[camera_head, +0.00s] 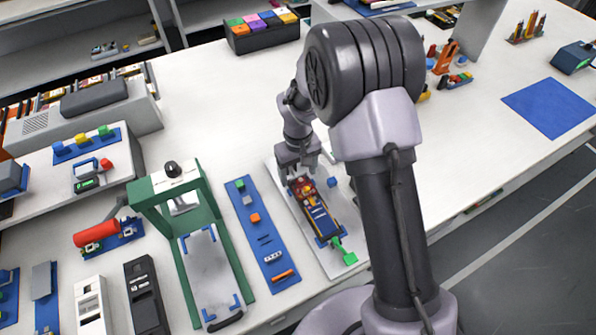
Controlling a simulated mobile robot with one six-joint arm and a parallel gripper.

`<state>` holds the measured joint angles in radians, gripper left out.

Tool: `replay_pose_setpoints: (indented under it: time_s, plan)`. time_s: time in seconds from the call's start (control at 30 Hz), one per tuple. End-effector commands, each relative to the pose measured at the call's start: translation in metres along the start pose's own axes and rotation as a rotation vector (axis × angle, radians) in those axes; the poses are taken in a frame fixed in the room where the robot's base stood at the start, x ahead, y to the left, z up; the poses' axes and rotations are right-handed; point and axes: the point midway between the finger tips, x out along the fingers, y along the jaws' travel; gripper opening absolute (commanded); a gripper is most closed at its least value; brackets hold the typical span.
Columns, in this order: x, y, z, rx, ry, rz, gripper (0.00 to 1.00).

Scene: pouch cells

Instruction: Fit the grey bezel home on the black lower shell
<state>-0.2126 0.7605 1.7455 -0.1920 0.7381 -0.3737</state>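My gripper (298,168) points down over the far end of a dark, long, open device body (320,217) on a pale tray. This body looks like the black lower shell. It holds blue, orange, red and yellow parts. My gripper hides part of its far end. I cannot tell whether the fingers are open or shut, or whether they touch anything. I cannot make out the grey bezel for certain; it may be hidden at my gripper. A separate black housing (146,297) lies at the lower left beside a white housing (91,306).
The pale tray (336,265) has a green clamp-like piece (343,249) at its near end. A blue strip (272,262) with small parts lies left of it. A green press frame (207,190) stands further left. A blue mat (551,107) at right is empty.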

Motion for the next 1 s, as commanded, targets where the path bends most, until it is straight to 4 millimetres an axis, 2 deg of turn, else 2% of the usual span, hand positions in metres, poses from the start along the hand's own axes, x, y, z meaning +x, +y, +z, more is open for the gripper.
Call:
replay_pose_setpoints:
  time_s: [0.27, 0.37, 0.47, 0.7, 0.83, 1.0]
  plan:
    - [-0.001, 0.0, 0.0, 0.0, 0.0, 0.0, 0.73]
    - [-0.011, 0.0, -0.001, -0.001, 0.002, 0.0, 0.73]
    - [-0.039, 0.0, -0.001, -0.001, 0.004, 0.0, 0.73]
    - [-0.122, 0.0, -0.001, 0.0, 0.004, 0.001, 0.73]
    - [-0.154, 0.0, -0.001, 0.0, 0.003, 0.0, 0.73]
    - [-0.173, 0.0, 0.0, 0.0, 0.001, 0.001, 0.73]
